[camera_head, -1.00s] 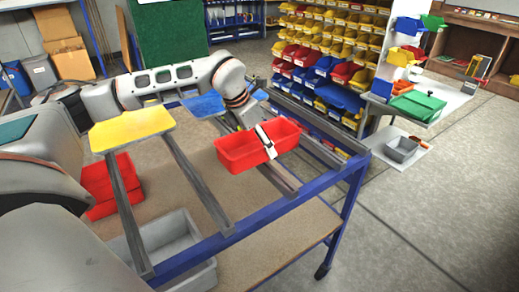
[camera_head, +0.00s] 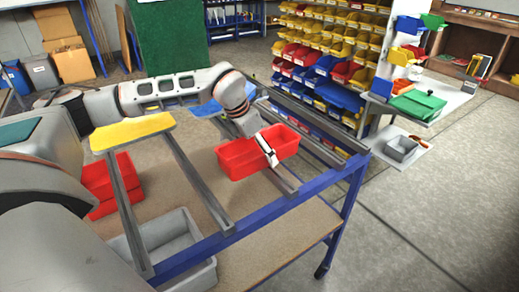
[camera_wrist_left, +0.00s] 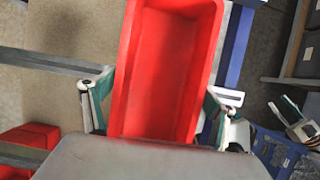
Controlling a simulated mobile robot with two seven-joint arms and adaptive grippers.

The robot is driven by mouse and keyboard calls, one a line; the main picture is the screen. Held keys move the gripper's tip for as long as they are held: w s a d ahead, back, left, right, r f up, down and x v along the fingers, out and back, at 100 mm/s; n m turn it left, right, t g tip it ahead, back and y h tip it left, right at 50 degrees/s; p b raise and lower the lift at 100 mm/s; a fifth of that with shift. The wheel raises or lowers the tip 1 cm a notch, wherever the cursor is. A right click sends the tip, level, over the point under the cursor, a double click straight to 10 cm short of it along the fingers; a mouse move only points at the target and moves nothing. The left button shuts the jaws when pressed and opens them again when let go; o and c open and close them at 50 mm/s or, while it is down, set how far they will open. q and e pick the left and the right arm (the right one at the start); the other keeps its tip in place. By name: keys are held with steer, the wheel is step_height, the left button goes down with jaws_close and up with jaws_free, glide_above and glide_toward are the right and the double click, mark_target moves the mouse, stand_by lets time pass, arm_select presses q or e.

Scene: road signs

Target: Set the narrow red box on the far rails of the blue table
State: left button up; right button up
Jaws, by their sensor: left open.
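The narrow red box (camera_head: 235,158) sits at the far rails (camera_head: 285,181) of the blue table (camera_head: 300,203), its open top facing up. A rail shows below its near side; I cannot tell exactly how it rests on the rails behind it. My left gripper (camera_head: 267,148) is open at the box's right part, with a finger against or close to its near wall. In the left wrist view, the box (camera_wrist_left: 160,65) lies between the spread fingers (camera_wrist_left: 157,92). Whether the fingers touch it is unclear.
A yellow plate (camera_head: 132,131) lies across the nearer rails at left. Red bins (camera_head: 108,180) and a grey bin (camera_head: 172,240) are lower down. A blue plate (camera_head: 208,105) is behind the box. A shelf of coloured bins (camera_head: 335,70) stands beyond the table.

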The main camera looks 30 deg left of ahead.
arm_select(q)
steer(key=v, duration=1.2)
steer(key=shift+d+r, duration=0.1)
steer(key=shift+d, duration=0.05)
